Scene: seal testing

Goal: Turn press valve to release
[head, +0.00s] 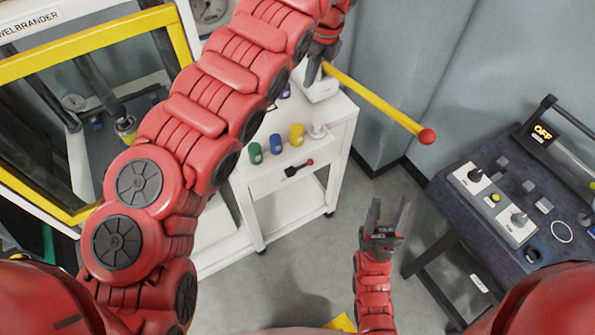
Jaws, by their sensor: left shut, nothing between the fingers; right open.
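A press with a long yellow lever (375,100) ending in a red knob (427,136) stands at the back of a white cart (275,180). A small black handle with a red tip (298,169) is on the cart's front and looks like a valve; I cannot tell for sure. My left gripper (316,66) is shut and empty, beside the lever's upper end at the press; I cannot tell if it touches. My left arm hides part of the press and cart. My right gripper (388,213) is open and empty, fingers up, in front of the cart, apart from everything.
Green (255,153), blue (276,144) and yellow (297,134) small containers stand on the cart. A yellow-framed cabinet (95,50) is at the left. A dark table (470,210) with a control panel (493,205) stands at the right.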

